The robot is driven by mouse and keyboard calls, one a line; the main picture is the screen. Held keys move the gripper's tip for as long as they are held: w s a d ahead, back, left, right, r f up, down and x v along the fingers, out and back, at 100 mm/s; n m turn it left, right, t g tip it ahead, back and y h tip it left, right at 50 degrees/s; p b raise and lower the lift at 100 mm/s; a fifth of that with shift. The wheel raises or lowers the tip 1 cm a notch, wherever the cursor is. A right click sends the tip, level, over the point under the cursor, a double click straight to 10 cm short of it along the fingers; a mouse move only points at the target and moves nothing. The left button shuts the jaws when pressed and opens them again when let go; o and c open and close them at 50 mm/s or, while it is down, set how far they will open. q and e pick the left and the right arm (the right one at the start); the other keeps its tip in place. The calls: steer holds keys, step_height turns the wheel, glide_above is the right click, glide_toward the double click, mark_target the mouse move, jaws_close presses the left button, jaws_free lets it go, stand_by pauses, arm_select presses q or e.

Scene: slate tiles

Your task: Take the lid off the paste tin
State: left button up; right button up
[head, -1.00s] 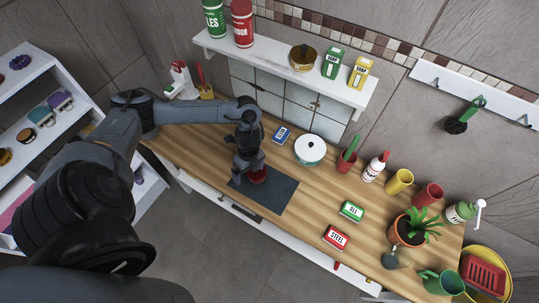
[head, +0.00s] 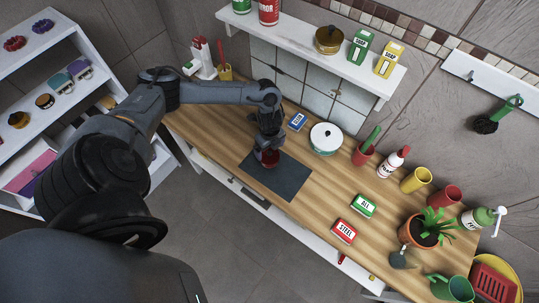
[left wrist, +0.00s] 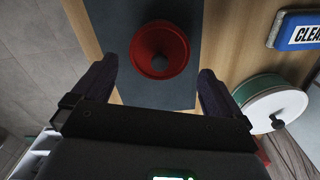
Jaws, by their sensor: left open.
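A round red tin (head: 269,159), which I take for the paste tin, stands on the dark mat near the counter's left end. My right gripper is not in view.
The dark mat (head: 285,180) is otherwise clear. A white lidded tin with a green side (head: 326,138) and a blue box (head: 298,121) stand to the right. Green (head: 363,205) and red (head: 344,230) boxes lie farther right. A wall shelf (head: 310,42) hangs behind.

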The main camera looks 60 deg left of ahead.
mark_target(270, 153)
arm_select(q)
steer(key=shift+d+f, duration=0.1)
steer(key=shift+f, duration=1.8)
steer(key=c, duration=0.8)
steer(key=shift+o, duration=0.2)
steer(key=shift+r, duration=0.15)
